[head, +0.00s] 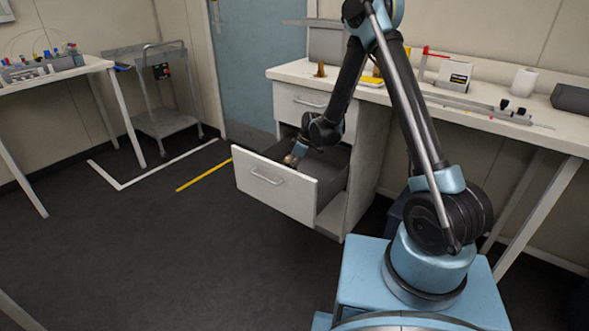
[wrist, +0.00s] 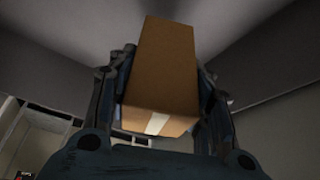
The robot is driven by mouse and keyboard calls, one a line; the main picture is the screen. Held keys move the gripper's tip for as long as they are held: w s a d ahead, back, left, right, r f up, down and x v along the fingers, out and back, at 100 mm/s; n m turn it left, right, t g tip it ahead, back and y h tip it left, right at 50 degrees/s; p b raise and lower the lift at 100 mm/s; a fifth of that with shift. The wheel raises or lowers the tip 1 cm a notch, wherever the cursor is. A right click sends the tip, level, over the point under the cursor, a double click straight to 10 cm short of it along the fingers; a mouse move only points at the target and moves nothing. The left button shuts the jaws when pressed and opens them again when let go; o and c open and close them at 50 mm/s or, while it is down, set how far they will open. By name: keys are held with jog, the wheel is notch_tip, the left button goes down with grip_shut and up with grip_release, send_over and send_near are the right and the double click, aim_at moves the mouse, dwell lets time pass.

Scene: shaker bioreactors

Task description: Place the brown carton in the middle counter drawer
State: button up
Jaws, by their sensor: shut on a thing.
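The brown carton (wrist: 160,75) shows large in the wrist view, with a pale strip of tape on its near end. My gripper (wrist: 163,85) is shut on it, with a finger on each side. In the head view, my gripper (head: 296,153) is low inside the pulled-out middle drawer (head: 270,190), near its front panel. The drawer stands wide open under a closed top drawer (head: 303,100). The carton is mostly hidden in the head view by my arm and the drawer front. I cannot tell whether it touches the drawer floor.
The counter (head: 290,72) carries a monitor, a small brown object (head: 320,69) and a white box (head: 453,76). A grey cart (head: 165,115) and a white table (head: 85,66) stand at the left. The dark floor in front of the drawer is clear.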

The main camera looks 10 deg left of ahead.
jog(key=o, duration=1.1)
jog(key=shift+r, duration=0.1)
jog(key=shift+r, duration=0.5)
jog(key=v, duration=1.2)
jog(key=shift+r, duration=0.1)
